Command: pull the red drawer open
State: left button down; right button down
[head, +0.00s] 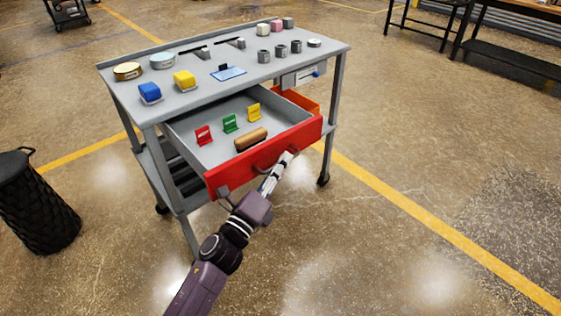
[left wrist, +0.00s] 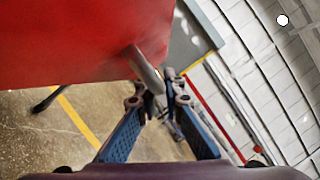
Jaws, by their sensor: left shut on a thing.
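The red drawer (head: 222,179) of the grey cart is pulled well out, and its inside shows. Its red front also fills the upper left of the left wrist view (left wrist: 70,40). A dark bar handle (head: 258,168) is on the front; in the left wrist view the handle (left wrist: 146,70) runs between my fingers. My left gripper (head: 287,156) is at the front of the drawer, shut on the handle; its fingers also show in the left wrist view (left wrist: 167,88). My right gripper is not in view.
The drawer holds red (head: 203,135), green (head: 229,123) and yellow (head: 254,112) pieces and a brown-handled item (head: 250,139). The cart top (head: 200,95) carries several blocks and cylinders. An orange part (head: 300,97) shows behind the drawer. A black bin (head: 38,200) stands left. Floor in front is clear.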

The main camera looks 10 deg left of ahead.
pick_arm(q)
jog(key=shift+f, duration=0.1)
jog(key=c, duration=2)
grip_release()
jog(key=shift+c, duration=0.2)
jog(key=shift+s, duration=0.1)
jog(key=v, duration=1.1)
jog(key=shift+s+a, duration=0.2)
jog(key=shift+s, duration=0.15)
jog(key=shift+f, duration=0.15)
